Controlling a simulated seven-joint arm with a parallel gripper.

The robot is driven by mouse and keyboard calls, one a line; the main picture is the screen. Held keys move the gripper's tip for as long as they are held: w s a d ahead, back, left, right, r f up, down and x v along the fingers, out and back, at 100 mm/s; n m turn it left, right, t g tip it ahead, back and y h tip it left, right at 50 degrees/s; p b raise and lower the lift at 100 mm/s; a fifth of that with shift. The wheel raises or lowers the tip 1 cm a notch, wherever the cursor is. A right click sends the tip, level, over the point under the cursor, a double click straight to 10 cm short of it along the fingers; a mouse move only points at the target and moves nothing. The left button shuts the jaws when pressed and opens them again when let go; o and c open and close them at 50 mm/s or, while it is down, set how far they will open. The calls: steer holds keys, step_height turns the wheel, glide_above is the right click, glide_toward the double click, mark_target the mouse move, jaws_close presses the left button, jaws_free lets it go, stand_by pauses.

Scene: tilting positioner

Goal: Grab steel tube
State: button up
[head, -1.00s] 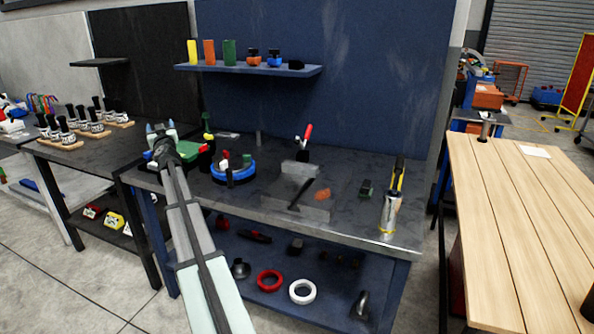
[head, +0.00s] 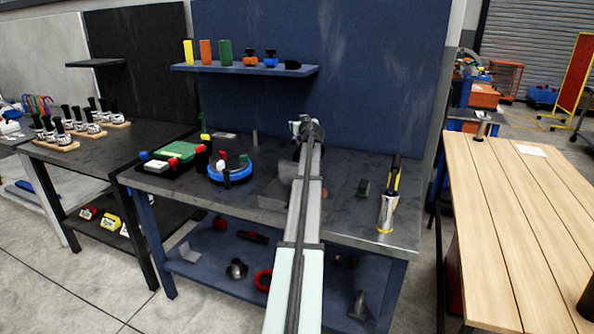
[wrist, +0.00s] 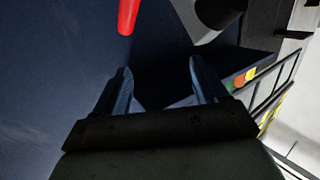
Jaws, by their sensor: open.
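My gripper (head: 306,124) is over the back middle of the blue bench, in front of the blue back panel. In the wrist view its two fingers (wrist: 160,85) are apart with nothing between them. A shiny silver cylinder (head: 386,216) stands at the bench's right front with a yellow-and-black tool at it. A thin grey upright cylinder (head: 255,138) stands at the bench's back. I cannot tell which is the steel tube. All three are apart from my gripper.
A blue round fixture (head: 230,176) and a green block (head: 176,152) are on the bench's left. A small dark green part (head: 363,188) lies right of my arm. A wall shelf (head: 245,69) holds coloured blocks. A red handle (wrist: 128,14) is beyond my fingers.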

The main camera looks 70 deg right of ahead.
steer(key=s+d+f+n+y, duration=0.2)
steer(key=s+f+y, duration=0.15)
steer(key=s, duration=0.25)
steer(key=n+g+y, duration=0.2)
steer(key=n+y, duration=0.6)
steer(key=y, duration=0.2)
glide_toward(297, 165)
steer(key=x, duration=0.5)
steer(key=shift+w+d+f, duration=0.1)
steer(key=shift+w+d, duration=0.1)
steer(key=shift+d, duration=0.2)
steer(key=shift+a+x, duration=0.2)
steer(key=shift+x, duration=2.35)
steer(key=shift+s+f, duration=0.1)
steer(key=shift+s, duration=0.05)
jaws_close()
